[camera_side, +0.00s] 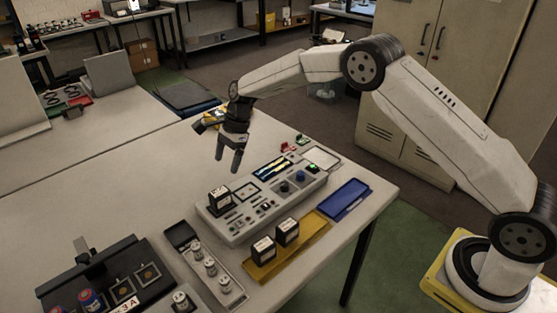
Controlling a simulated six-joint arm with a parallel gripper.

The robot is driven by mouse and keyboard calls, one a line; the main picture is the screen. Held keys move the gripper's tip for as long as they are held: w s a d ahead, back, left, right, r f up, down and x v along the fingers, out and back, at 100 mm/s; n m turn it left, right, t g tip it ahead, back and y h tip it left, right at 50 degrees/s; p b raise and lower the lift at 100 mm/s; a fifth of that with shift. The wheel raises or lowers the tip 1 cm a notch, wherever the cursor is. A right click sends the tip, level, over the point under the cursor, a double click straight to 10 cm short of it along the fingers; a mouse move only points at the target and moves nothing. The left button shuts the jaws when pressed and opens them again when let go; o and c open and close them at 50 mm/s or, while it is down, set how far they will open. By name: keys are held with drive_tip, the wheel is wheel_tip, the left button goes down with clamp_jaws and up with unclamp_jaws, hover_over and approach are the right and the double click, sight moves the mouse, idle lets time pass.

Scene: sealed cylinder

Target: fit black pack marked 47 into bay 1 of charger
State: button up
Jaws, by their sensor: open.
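Black packs with white labels stand in the side view: one (220,200) on the left end of the grey console (235,240), and two on a yellow tray, a left one (263,251) and a right one (287,232). Their numbers are too small to read, so I cannot tell which is 47. I cannot tell whether the grey console or the black unit (108,262) at lower left is the charger; no bay number is legible. My gripper (228,161) is open and empty, pointing down above the table behind the console, apart from every pack.
The yellow tray (312,243) lies in front of the console and a blue tray (344,200) to its right. A grey holder (232,298) with several metal cylinders stands left of the yellow tray. Small red and green parts lie behind the console. The table's left middle is clear.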

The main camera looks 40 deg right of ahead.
drive_tip(key=shift+s, duration=0.1)
drive_tip(key=s+d+r+n+t+h, duration=0.1)
drive_tip(key=s+d+n, duration=0.2)
drive_tip(key=s+n, duration=0.3)
drive_tip(key=s+d+r+n+h, duration=0.1)
drive_tip(key=s+d+n, duration=0.3)
drive_tip(key=s, duration=1)
drive_tip(key=s+d+r+n+t+h, duration=0.1)
drive_tip(key=s+d+r+n+h, duration=0.1)
drive_tip(key=s+n, duration=0.6)
drive_tip(key=s+d, duration=0.1)
drive_tip(key=s, duration=0.1)
drive_tip(key=shift+s+d+t, duration=0.3)
drive_tip(key=shift+s, duration=0.05)
